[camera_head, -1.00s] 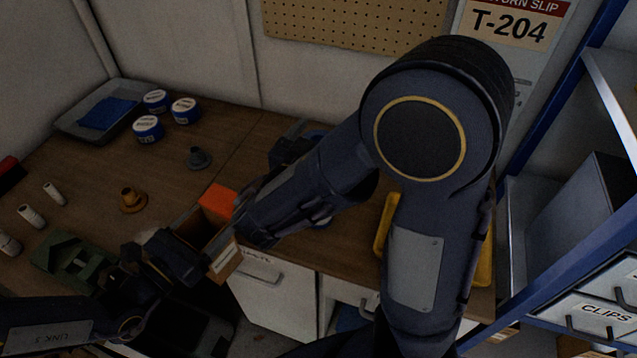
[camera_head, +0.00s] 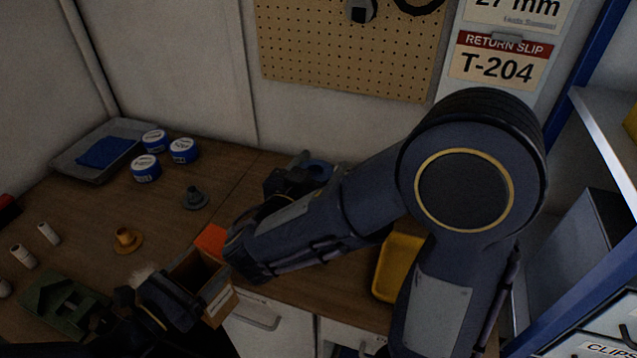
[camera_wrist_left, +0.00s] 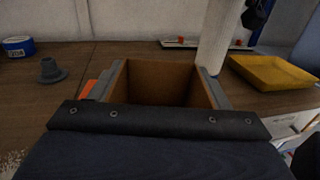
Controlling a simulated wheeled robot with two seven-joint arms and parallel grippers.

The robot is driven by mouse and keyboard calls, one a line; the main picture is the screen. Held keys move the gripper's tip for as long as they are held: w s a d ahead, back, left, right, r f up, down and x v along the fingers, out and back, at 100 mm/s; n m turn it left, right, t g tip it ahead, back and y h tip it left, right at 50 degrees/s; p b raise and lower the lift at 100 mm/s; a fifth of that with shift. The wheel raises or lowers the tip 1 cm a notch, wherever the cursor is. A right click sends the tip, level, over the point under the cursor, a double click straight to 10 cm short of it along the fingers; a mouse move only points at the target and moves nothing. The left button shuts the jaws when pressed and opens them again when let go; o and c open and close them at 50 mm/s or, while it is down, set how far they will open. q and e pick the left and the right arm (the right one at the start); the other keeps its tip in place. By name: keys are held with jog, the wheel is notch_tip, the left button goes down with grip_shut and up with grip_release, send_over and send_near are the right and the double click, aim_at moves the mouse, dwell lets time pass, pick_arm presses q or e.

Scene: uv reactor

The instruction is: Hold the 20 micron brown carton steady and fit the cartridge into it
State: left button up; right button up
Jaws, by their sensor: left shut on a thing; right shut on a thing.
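The brown carton (camera_head: 218,306) is open at the top and looks empty inside. It also shows in the left wrist view (camera_wrist_left: 160,82), with an orange part (camera_head: 210,240) beside it in the head view. My left gripper (camera_head: 185,290) is shut on the carton, with a grey finger along each side. A white cylinder, the cartridge (camera_wrist_left: 220,38), stands near upright at the carton's far right in the left wrist view. My right gripper, seen in part as a dark shape (camera_wrist_left: 258,12), holds it. My right forearm hides the cartridge in the head view. I cannot tell whether its lower end is over the opening.
White cylinders (camera_head: 48,234), an orange flanged piece (camera_head: 127,240), a grey one (camera_head: 194,198), blue-banded tins (camera_head: 146,168) and a grey tray (camera_head: 72,160) are on the bench. A green fixture (camera_head: 62,303) is at front left. A yellow tray (camera_head: 397,268) lies right.

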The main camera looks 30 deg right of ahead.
jog(key=r, duration=0.5)
jog(key=a+r, duration=0.1)
jog(key=r, duration=0.1)
jog(key=shift+w+r, duration=0.25)
jog(key=a+r+n+t+y, duration=0.3)
jog(key=a+r+n+y, duration=0.1)
jog(key=a, duration=0.8)
jog(key=a+r+n+t+y, duration=0.3)
jog(key=a+r+t+y, duration=0.1)
jog(key=a, duration=0.8)
notch_tip(320, 180, up, 2)
jog(key=shift+w+a+r+n+y, duration=0.25)
jog(key=shift+w+a+n+y, duration=0.15)
jog(key=shift+y, duration=0.5)
jog(key=shift+f, duration=2.9)
notch_tip(320, 180, down, 10)
